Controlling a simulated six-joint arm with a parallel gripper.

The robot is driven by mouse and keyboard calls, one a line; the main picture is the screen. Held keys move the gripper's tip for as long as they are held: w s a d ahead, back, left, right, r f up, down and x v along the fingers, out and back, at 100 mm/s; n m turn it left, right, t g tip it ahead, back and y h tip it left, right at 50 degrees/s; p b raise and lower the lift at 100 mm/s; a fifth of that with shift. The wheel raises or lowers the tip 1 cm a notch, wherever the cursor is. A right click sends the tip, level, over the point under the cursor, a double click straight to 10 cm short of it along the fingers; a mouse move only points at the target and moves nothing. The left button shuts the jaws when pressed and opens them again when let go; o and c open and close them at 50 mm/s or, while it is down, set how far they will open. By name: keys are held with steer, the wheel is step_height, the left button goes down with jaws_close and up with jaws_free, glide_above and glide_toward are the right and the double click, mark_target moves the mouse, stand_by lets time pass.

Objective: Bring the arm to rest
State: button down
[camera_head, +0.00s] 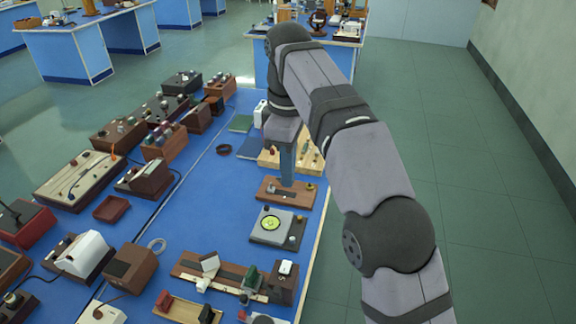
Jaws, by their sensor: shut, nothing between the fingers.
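My arm reaches from the bottom right up over the right side of the blue bench (225,185) and bends down at its far end. My gripper (287,180) points straight down above or at a brown wooden block (268,191) near the bench's right edge. Its fingers look like one narrow grey-blue piece, closed together, with nothing visible between them. I cannot tell whether the tips touch the block.
A grey device with a yellow-green disc (271,223) stands just in front of the block. A pale wooden rack (311,157) lies behind, partly hidden by my arm. Several instruments crowd the bench's left side. Floor (480,200) to the right is clear.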

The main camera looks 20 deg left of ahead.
steer(key=shift+r, duration=0.1)
stand_by(0.6)
steer(key=w+a+f+m+t+y, duration=0.2)
steer(key=w+a+f+m, duration=0.3)
steer(key=w+f+m, duration=0.15)
steer(key=s+d+f+m+h, duration=0.1)
steer(key=s+d+f+m, duration=0.15)
steer(key=f, duration=0.45)
steer(key=s+d+f+m, duration=0.1)
steer(key=s+d+f, duration=0.25)
steer(key=f, duration=0.35)
steer(key=s+d+f+m+g+h, duration=0.1)
steer(key=s+d+f+m+g, duration=0.15)
steer(key=s+d, duration=0.8)
steer(key=s+d+f+m+g, duration=0.1)
steer(key=s+d+f+m, duration=0.25)
steer(key=s+d, duration=0.7)
steer(key=w+d+r+m+t, duration=0.1)
steer(key=w+d+r+m, duration=0.1)
steer(key=d, duration=0.5)
steer(key=shift+w+r, duration=0.6)
